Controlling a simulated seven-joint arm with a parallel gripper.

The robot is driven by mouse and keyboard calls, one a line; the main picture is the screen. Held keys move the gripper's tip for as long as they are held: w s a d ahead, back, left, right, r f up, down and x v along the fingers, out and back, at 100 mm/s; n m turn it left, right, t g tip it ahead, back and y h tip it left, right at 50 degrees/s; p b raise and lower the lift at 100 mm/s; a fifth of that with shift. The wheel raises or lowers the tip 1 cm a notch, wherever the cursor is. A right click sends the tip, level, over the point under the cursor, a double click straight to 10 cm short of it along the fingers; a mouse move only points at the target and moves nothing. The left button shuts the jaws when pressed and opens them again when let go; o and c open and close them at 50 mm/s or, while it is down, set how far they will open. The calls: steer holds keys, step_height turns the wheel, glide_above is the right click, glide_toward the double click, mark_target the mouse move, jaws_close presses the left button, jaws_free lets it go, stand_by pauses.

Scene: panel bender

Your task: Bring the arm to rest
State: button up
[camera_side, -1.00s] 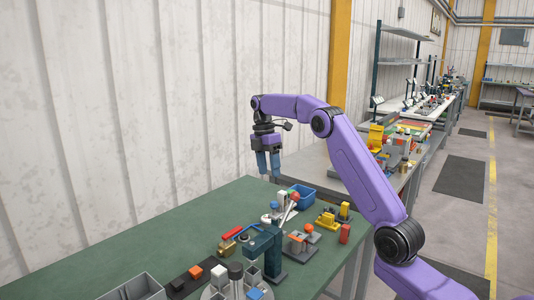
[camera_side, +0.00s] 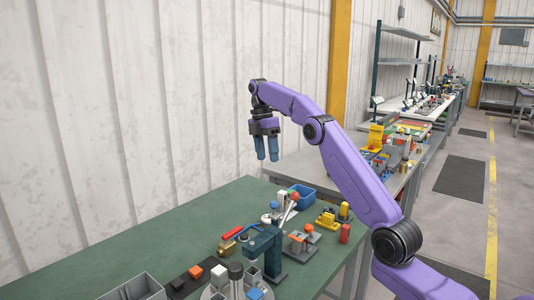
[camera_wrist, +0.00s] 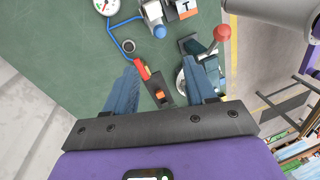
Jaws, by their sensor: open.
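My gripper (camera_side: 266,158) hangs in the air above the far end of the green bench (camera_side: 140,250), pointing down, with nothing between its blue fingers. In the wrist view my gripper (camera_wrist: 163,95) shows its two fingers spread well apart, open and empty. Below and beyond them lie a small dark block with a red and orange part (camera_wrist: 155,85) and a red-knobbed lever (camera_wrist: 222,33). My gripper is clear of everything on the bench.
A blue bin (camera_side: 302,195), yellow parts (camera_side: 327,218), a dark green press-like device (camera_side: 264,248) and a grey tray (camera_side: 135,288) stand on the bench. The corrugated wall (camera_side: 150,90) is behind. The bench's left part is mostly bare.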

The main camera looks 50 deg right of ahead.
steer(key=s+a, duration=0.4)
steer(key=a, duration=1.2)
steer(key=s+a+f+m+t, duration=0.1)
steer(key=s+a+m+t, duration=0.1)
steer(key=s+a, duration=0.7)
steer(key=s+f, duration=0.3)
steer(key=s, duration=0.6)
steer(key=s+d+f+m, duration=0.1)
steer(key=s+f, duration=0.2)
steer(key=s, duration=0.6)
steer(key=s+d+f, duration=0.1)
steer(key=s+f, duration=0.2)
steer(key=s, duration=0.5)
steer(key=shift+s+f, duration=0.3)
steer(key=shift+s, duration=0.1)
